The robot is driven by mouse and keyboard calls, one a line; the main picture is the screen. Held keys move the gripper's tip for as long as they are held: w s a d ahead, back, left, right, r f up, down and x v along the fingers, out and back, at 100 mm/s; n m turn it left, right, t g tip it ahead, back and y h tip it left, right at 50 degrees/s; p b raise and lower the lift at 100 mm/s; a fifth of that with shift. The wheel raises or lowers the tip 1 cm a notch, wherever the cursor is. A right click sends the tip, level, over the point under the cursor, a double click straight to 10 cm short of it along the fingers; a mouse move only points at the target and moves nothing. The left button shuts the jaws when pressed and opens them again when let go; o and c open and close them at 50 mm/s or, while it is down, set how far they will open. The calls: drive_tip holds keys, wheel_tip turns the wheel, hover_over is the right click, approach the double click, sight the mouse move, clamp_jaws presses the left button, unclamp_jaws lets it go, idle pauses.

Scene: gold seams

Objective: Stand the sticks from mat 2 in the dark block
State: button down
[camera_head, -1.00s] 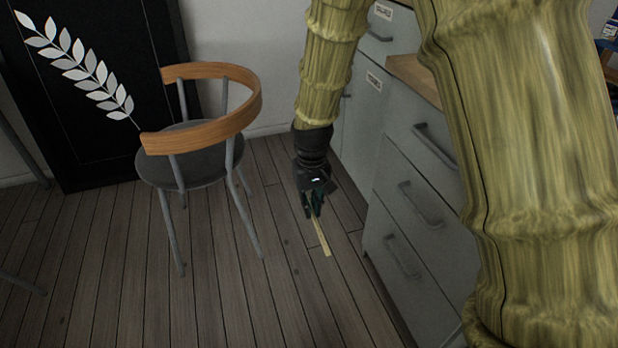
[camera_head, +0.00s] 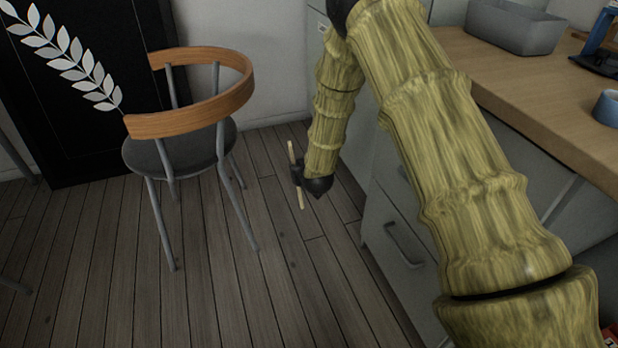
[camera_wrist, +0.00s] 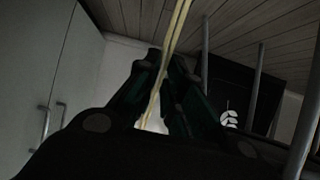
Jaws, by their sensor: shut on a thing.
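A thin pale stick (camera_head: 300,198) is held in my gripper (camera_head: 296,175), out over the wooden floor beside the drawers. It sticks out above and below the gripper and stands close to upright in the head view. In the wrist view, the pale stick (camera_wrist: 179,22) runs between the dark green fingers of my gripper (camera_wrist: 165,68), which are shut on it. Two close pale lines show there; I cannot tell if they are one stick or two. Neither mat 2 nor the dark block is in view.
A chair (camera_head: 205,110) with a wooden backrest stands left of the gripper. Grey drawers (camera_head: 400,245) and a wooden worktop (camera_head: 545,110) are at the right, with a grey bin (camera_head: 515,28) and a blue round object (camera_head: 607,108) on top. The floor between is clear.

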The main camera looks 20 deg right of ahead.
drive_tip(key=w+d+f+t+b, duration=0.3)
drive_tip(key=d+f+t, duration=0.2)
drive_tip(key=f+t, duration=0.1)
drive_tip(key=shift+w+d+t, duration=0.2)
drive_tip(key=shift+w+t, duration=0.1)
drive_tip(key=shift+w, duration=0.05)
drive_tip(key=shift+r, duration=0.1)
